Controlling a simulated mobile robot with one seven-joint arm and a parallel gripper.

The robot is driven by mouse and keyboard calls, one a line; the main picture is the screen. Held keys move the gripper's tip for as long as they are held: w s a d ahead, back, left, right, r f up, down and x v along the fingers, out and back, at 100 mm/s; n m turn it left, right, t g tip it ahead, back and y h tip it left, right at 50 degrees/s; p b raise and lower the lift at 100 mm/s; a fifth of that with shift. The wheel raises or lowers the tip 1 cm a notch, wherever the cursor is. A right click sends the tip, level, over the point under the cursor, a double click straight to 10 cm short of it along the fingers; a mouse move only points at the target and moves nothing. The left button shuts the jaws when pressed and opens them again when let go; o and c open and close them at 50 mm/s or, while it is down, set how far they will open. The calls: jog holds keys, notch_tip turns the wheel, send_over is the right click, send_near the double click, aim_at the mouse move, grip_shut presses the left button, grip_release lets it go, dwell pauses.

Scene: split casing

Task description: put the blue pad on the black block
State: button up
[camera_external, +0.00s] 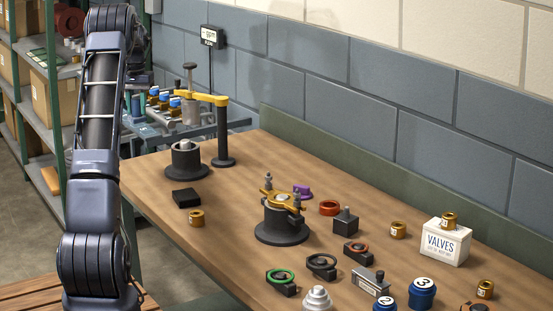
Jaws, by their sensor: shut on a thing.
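A flat black block (185,197) lies on the wooden table near its left edge, with nothing seen on top of it. I cannot make out a blue pad. My arm rises along the left side of the view and bends at the top. My gripper is not visible, so I cannot see what is between its fingers.
A dark round stand (184,170) and a post with a yellow arm (224,140) stand behind the block. A brass fitting (197,218) is close in front. A dark fixture with a yellow clamp (281,215) stands mid-table. Several parts crowd the right.

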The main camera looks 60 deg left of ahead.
jog(key=shift+r, duration=0.45)
jog(key=w+d+r, duration=0.2)
jog(key=w+d, duration=0.1)
jog(key=d, duration=0.7)
send_over(186, 194)
notch_tip(186, 194, down, 19)
jog(key=shift+r, duration=0.1)
jog(key=o, duration=1)
notch_tip(186, 194, up, 12)
jog(key=shift+r, duration=0.1)
